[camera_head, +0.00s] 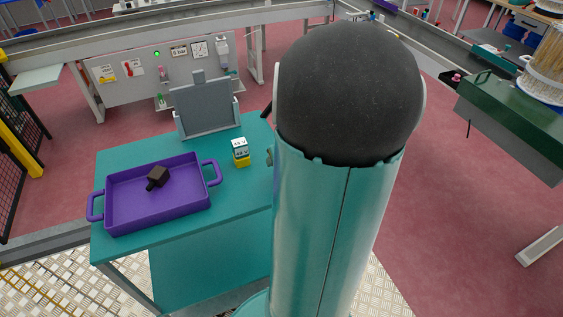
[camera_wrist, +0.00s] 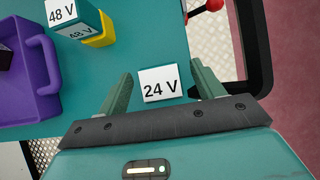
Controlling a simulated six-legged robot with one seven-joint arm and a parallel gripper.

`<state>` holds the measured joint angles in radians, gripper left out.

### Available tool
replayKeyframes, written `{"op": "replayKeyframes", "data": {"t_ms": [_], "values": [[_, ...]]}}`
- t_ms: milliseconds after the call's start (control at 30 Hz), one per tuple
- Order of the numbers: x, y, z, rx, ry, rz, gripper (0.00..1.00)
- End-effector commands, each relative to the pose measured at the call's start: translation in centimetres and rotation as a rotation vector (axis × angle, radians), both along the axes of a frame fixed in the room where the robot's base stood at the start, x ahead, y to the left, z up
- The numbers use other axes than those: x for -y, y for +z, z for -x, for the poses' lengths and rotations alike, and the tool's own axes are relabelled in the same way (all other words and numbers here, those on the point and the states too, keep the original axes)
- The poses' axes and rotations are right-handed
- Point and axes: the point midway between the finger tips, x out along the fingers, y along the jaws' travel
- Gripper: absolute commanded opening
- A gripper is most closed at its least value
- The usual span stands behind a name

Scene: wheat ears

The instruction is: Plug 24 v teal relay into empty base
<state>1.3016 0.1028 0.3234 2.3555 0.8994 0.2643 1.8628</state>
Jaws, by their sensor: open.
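In the wrist view a white label reading 24 V (camera_wrist: 158,83) shows between the two fingers of my gripper (camera_wrist: 163,88). The label faces the camera, and the relay body under it blends into the teal table or is hidden. The fingers stand apart, one on each side, with a gap to the label. A teal relay marked 48 V (camera_wrist: 75,20) sits on a yellow base at the upper left. It also shows in the head view (camera_head: 240,146), beside the tray. I cannot make out an empty base. My arm hides the 24 V relay in the head view.
A purple tray (camera_head: 193,206) with a dark brown block (camera_head: 157,177) lies on the teal table (camera_head: 232,203). A grey upright panel (camera_head: 205,106) stands at the table's back. In the wrist view, a red ball (camera_wrist: 213,5) and a black frame (camera_wrist: 265,60) are at the right.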

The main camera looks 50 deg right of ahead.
Motion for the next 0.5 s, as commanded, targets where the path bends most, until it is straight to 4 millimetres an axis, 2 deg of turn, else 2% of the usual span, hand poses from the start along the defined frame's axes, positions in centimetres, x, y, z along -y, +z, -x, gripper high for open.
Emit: {"op": "replayKeyframes", "data": {"t_ms": [167, 433, 500], "values": [[0.5, -1.5, -0.8, -0.001, 0.0, -0.002, 0.67], [0.6, -1.7, -0.9, -0.001, 0.0, 0.001, 0.67], [0.6, -1.7, -0.9, -0.001, 0.0, 0.001, 0.56]]}}
